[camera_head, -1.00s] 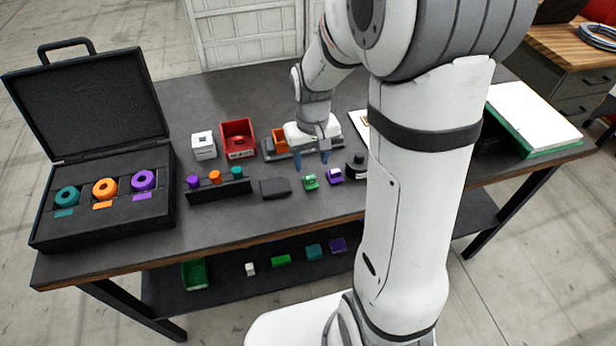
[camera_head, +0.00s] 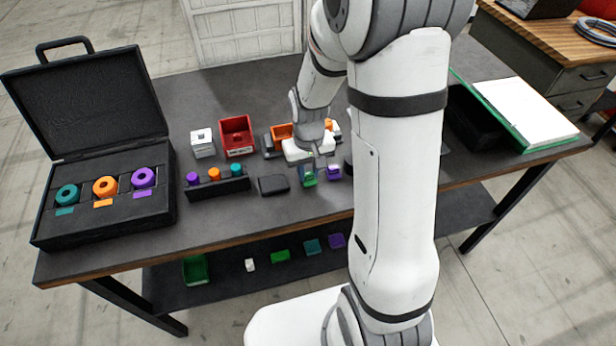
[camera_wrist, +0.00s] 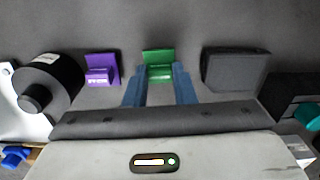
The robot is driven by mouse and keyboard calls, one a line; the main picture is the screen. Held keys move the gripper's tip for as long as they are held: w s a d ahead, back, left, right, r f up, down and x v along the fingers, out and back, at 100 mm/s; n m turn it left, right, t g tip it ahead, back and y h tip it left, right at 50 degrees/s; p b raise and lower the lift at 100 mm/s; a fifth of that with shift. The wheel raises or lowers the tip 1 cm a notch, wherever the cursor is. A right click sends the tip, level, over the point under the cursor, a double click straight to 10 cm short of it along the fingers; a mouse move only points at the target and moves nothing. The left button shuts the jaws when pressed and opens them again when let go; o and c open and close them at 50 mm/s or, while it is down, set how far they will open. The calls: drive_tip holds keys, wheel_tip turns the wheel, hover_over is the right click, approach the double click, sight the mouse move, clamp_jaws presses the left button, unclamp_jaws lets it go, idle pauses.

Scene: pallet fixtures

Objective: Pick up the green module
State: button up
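The green module (camera_head: 308,179) stands on the table between a dark grey block and the purple module. In the wrist view the green module (camera_wrist: 158,66) sits just beyond and between the fingertips of my gripper (camera_wrist: 158,70). The two blue fingers are apart, one on each side of its lower part. In the head view my gripper (camera_head: 312,170) is right over the green module and partly hides it. I cannot tell whether the fingers touch it.
The purple module (camera_wrist: 101,70) and a black round part (camera_wrist: 50,82) stand on one side. The dark grey block (camera_wrist: 235,68) is on the other. A rack of coloured pegs (camera_head: 217,188), an open case (camera_head: 100,218) and a red bin (camera_head: 237,136) stand further left.

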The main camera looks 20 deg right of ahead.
drive_tip(key=c, duration=0.4)
drive_tip(key=shift+r, duration=0.15)
